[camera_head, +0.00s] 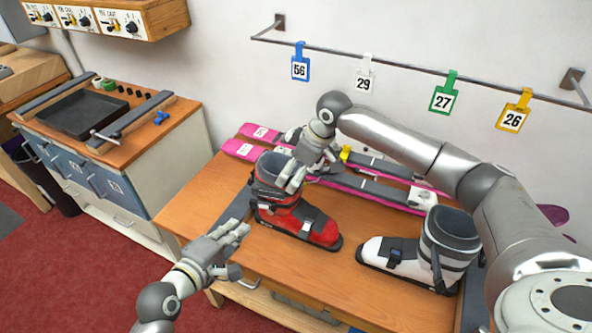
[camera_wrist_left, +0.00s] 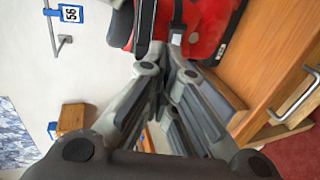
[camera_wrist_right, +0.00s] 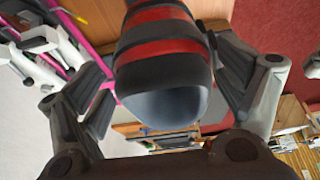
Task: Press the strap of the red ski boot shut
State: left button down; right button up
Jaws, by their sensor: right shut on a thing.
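The red ski boot (camera_head: 318,228) stands upright on the bench, toe to the lower right; its red and dark cuff (camera_wrist_right: 160,50) shows in the right wrist view. My right gripper (camera_head: 292,178) is shut on the cuff, one finger on each side. My left gripper (camera_head: 240,230) is at the near left of the boot, its fingers close together with nothing seen between them. In the left wrist view the fingertips (camera_wrist_left: 166,62) point at the red shell (camera_wrist_left: 208,25), close to a dark strap (camera_wrist_left: 146,25). I cannot tell whether the strap is shut or touched.
A white and black boot (camera_head: 395,255) stands to the right on the bench (camera_head: 350,305). Pink skis (camera_head: 240,148) lie behind the red boot. Numbered tags hang from a wall rail (camera_head: 400,66). A cabinet with a black tray (camera_head: 85,115) is at the left.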

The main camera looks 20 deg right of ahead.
jog(key=shift+a, duration=0.1)
pick_arm(q)
jog(key=v, duration=0.6)
jog(key=shift+s+a, duration=0.15)
jog(key=shift+s, duration=0.05)
jog(key=shift+r, duration=0.1)
pick_arm(e)
jog(key=o, duration=1.6)
jog(key=shift+c, duration=0.2)
